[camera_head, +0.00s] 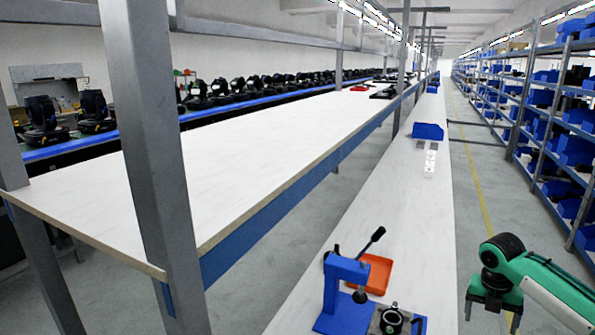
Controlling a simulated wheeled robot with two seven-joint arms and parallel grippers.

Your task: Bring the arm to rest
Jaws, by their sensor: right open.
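My right arm is green with a dark wrist and comes in at the lower right. My right gripper (491,312) points down with its fingers apart. It is over the grey floor aisle, to the right of the narrow white bench (397,225). I see nothing between the fingers. The fingertips are near the bottom edge of the picture. My left gripper is not in view.
A blue lever press (342,284) stands on the bench front, with an orange tray (372,273) behind it and a dark round fixture (391,320) beside it. A blue bin (428,131) is farther back. Shelving (540,130) lines the right side.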

